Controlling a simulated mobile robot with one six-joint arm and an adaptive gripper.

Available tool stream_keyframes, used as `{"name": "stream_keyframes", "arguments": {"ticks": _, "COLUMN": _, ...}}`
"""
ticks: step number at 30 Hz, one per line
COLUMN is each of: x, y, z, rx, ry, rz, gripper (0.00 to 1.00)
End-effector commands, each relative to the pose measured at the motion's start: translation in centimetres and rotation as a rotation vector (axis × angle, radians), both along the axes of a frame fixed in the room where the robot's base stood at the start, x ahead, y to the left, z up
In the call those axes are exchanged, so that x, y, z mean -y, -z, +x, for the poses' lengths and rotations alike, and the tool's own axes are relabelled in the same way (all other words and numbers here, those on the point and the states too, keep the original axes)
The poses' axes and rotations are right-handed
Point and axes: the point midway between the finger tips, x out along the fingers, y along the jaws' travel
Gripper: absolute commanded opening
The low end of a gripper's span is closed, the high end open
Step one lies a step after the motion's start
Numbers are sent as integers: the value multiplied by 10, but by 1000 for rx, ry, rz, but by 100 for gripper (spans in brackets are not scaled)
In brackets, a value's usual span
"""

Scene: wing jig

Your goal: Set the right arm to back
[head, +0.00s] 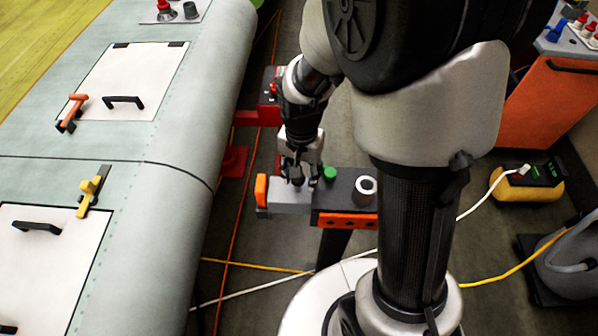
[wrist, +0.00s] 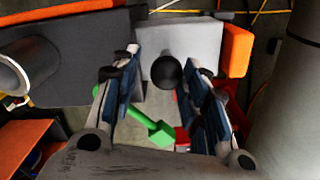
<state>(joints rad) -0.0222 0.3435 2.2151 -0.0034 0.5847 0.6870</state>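The light grey arm (head: 288,205) sticks out to the left from a dark stand (head: 346,180) and carries an orange pad (head: 261,190) at its outer end. In the wrist view the grey arm (wrist: 207,38) bears a round black knob (wrist: 166,73), with the orange pad (wrist: 237,51) to its right. My gripper (head: 299,179) points down over the grey arm. In the wrist view my gripper (wrist: 162,66) is open, its fingers on either side of the black knob with a gap showing at each side. A green lever (wrist: 158,131) shows below, partly hidden by a finger.
A pale hollow cylinder (head: 366,187) stands on the stand. The grey wing (head: 215,110) with hatches and clamps fills the left. A red fixture (head: 268,110) stands behind my gripper. Cables cross the floor. A yellow box (head: 528,185) and an orange cabinet (head: 545,105) stand at right.

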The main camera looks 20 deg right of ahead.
Motion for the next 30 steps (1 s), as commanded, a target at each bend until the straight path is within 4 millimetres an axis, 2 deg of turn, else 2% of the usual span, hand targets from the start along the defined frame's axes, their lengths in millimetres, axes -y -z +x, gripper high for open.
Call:
{"name": "stream_keyframes", "arguments": {"ticks": 11, "x": -1, "y": -1, "z": 1, "rx": 1, "ry": 1, "rz": 2, "gripper": 48}}
{"name": "stream_keyframes", "arguments": {"ticks": 14, "x": -1, "y": -7, "z": 2, "rx": 5, "ry": 1, "rz": 1, "gripper": 48}}
{"name": "stream_keyframes", "arguments": {"ticks": 17, "x": -1, "y": -21, "z": 2, "rx": 8, "ry": 1, "rz": 2, "gripper": 48}}
{"name": "stream_keyframes", "arguments": {"ticks": 24, "x": -1, "y": -72, "z": 2, "rx": 9, "ry": 1, "rz": 2, "gripper": 48}}
{"name": "stream_keyframes", "arguments": {"ticks": 30, "x": -1, "y": -106, "z": 2, "rx": 5, "ry": 1, "rz": 1, "gripper": 48}}
